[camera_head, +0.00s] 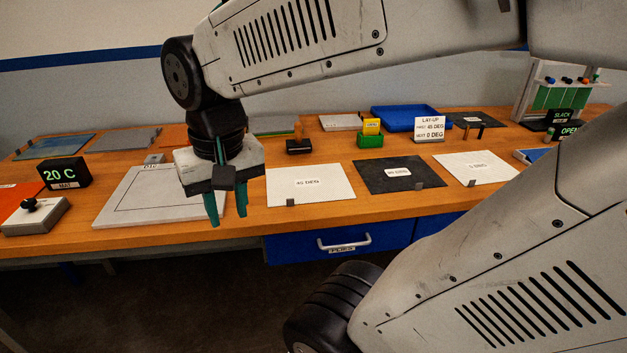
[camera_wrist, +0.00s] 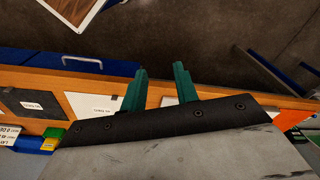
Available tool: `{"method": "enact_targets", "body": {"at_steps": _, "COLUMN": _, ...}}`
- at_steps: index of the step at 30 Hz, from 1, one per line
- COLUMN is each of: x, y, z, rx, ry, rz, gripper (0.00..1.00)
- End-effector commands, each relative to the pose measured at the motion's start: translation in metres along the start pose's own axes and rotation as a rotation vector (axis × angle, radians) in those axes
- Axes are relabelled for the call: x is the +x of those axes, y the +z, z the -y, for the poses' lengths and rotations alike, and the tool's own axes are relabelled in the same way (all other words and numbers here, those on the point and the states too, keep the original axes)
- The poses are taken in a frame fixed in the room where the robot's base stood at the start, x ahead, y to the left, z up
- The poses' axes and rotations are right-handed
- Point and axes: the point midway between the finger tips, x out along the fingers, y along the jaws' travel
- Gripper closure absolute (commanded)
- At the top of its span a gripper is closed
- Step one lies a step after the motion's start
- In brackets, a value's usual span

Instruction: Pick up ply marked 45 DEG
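The ply marked 45 DEG (camera_head: 325,176) is a white sheet lying flat on the wooden bench, with a small dark tab at its front edge. A white sheet in the wrist view (camera_wrist: 82,104) appears to be the same ply, its label too small to read surely. My gripper (camera_head: 227,213) points down just left of this ply, over the front right of a pale framed plate. It is open and empty; its two green fingers stand apart in the wrist view (camera_wrist: 160,84). It does not touch the ply.
Right of it lie a dark ply (camera_head: 385,182) and another white ply (camera_head: 470,176). Behind stand a dark stamp-like block (camera_head: 299,146), a green card holder (camera_head: 369,141) and a LAY-UP sign (camera_head: 429,129). The pale plate (camera_head: 120,215) lies left. A blue drawer (camera_head: 385,236) is below.

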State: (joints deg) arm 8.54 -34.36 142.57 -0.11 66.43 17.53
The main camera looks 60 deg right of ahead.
Motion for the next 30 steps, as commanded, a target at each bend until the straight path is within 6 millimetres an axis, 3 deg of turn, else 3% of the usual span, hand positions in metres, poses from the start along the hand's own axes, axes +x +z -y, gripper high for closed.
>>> {"method": "enact_targets", "body": {"at_steps": 3, "x": 0.015, "y": -0.055, "z": -0.03, "rx": 0.441, "ry": 0.025, "rz": 0.025, "gripper": 0.7}}
{"method": "enact_targets", "body": {"at_steps": 9, "x": 0.055, "y": -0.132, "z": -0.108, "rx": 1.189, "ry": 0.063, "rz": 0.036, "gripper": 0.7}}
{"method": "enact_targets", "body": {"at_steps": 15, "x": 0.097, "y": -0.169, "z": -0.184, "rx": 1.733, "ry": 0.093, "rz": 0.037, "gripper": 0.7}}
{"method": "enact_targets", "body": {"at_steps": 21, "x": 0.118, "y": -0.179, "z": -0.217, "rx": 1.963, "ry": 0.106, "rz": 0.034, "gripper": 0.7}}
{"method": "enact_targets", "body": {"at_steps": 30, "x": 0.15, "y": -0.177, "z": -0.218, "rx": 1.981, "ry": 0.108, "rz": 0.034, "gripper": 0.7}}
